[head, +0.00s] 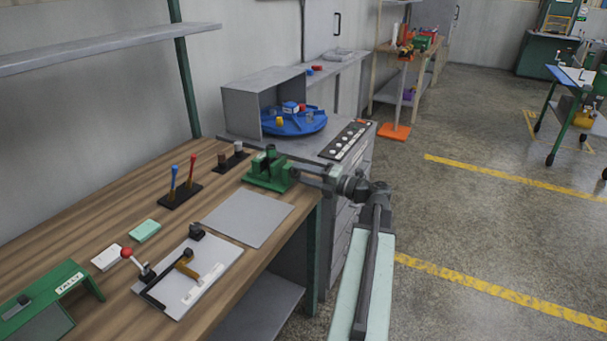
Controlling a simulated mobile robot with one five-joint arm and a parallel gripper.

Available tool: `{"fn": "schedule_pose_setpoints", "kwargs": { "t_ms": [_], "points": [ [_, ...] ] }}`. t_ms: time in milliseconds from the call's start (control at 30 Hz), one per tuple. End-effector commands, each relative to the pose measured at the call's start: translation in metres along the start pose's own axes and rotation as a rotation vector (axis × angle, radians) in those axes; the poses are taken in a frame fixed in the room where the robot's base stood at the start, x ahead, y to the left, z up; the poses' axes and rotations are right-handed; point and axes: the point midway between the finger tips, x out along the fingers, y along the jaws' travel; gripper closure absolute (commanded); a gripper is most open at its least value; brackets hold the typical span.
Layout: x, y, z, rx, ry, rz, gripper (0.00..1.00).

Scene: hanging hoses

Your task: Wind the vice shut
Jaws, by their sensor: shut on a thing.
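The green vice (266,174) stands on the far right corner of the wooden workbench. Dark parts show at its top. My gripper (298,173) reaches in from the right at the vice's right side, where the vice's handle would be. Its fingers are shut on a small part there, which they mostly hide. The thing held looks like the vice handle, but it is too small to make out clearly. How far apart the vice jaws are cannot be told at this size.
A grey mat (248,217) lies in front of the vice. A white board with a toggle clamp (188,277) and a block with red and blue levers (180,190) are nearer. Behind stands a blue turntable (296,122). Open floor lies to the right.

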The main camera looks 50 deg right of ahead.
Motion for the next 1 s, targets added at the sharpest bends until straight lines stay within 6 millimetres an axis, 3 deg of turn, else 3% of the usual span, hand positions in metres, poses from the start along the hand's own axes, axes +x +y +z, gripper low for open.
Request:
{"fn": "schedule_pose_setpoints", "kwargs": {
  "t_ms": [767, 800, 867, 1000],
  "points": [
    [0.0001, 0.0002, 0.0, 0.097, 0.0, 0.0, 1.0],
    [0.0001, 0.0002, 0.0, 0.097, 0.0, 0.0, 0.51],
    [0.0001, 0.0002, 0.0001, 0.097, 0.0, 0.0, 0.37],
    [0.0, 0.0001, 0.0, 0.097, 0.0, 0.0, 0.37]
  ]
}}
